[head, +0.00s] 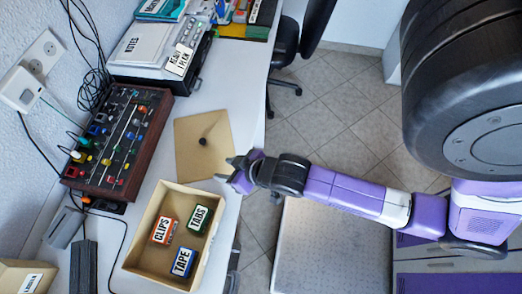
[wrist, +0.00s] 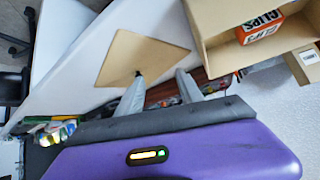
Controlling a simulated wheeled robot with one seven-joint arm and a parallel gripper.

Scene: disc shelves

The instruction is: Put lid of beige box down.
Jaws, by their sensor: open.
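The beige lid (head: 190,155) lies flat on the white desk, with a dark round knob near its middle; it also shows in the wrist view (wrist: 135,55). The open beige box (head: 143,250) stands just in front of the lid, holding small boxes labelled CLIPS (head: 163,230), TABS (head: 199,219) and TAPE (head: 183,262). Its corner shows in the wrist view (wrist: 207,25). My gripper (head: 232,168) is open and empty, at the desk's right edge beside the lid. In the wrist view its fingers (wrist: 160,85) are spread, and the lid lies beyond them.
A mixer-like panel (head: 117,140) with coloured knobs stands left of the lid. A labelled white case (head: 160,50) is at the back. Another beige box (head: 25,277) is at the front left. Bare desk (head: 228,95) lies behind the lid.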

